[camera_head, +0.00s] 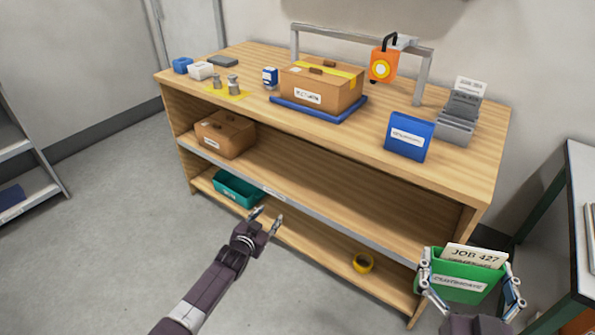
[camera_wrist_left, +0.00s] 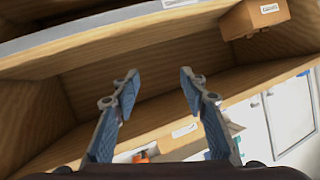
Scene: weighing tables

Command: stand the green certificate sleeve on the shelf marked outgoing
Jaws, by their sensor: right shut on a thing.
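The green certificate sleeve (camera_head: 466,283) is upright at the lower right of the head view, with a white label on its front and a card reading "JOB 427" sticking out of its top. My right gripper (camera_head: 468,275) is shut on its two sides and holds it in front of the table's right end. My left gripper (camera_head: 266,215) is open and empty in front of the lower shelf; its spread fingers also show in the left wrist view (camera_wrist_left: 160,88). The table's middle shelf (camera_head: 340,187) has a small edge label, too small to read.
A brown box (camera_head: 225,134) stands at the middle shelf's left end; its right part is bare. The tabletop holds a carton (camera_head: 322,86), a blue sleeve (camera_head: 408,136) and a grey device (camera_head: 460,112).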

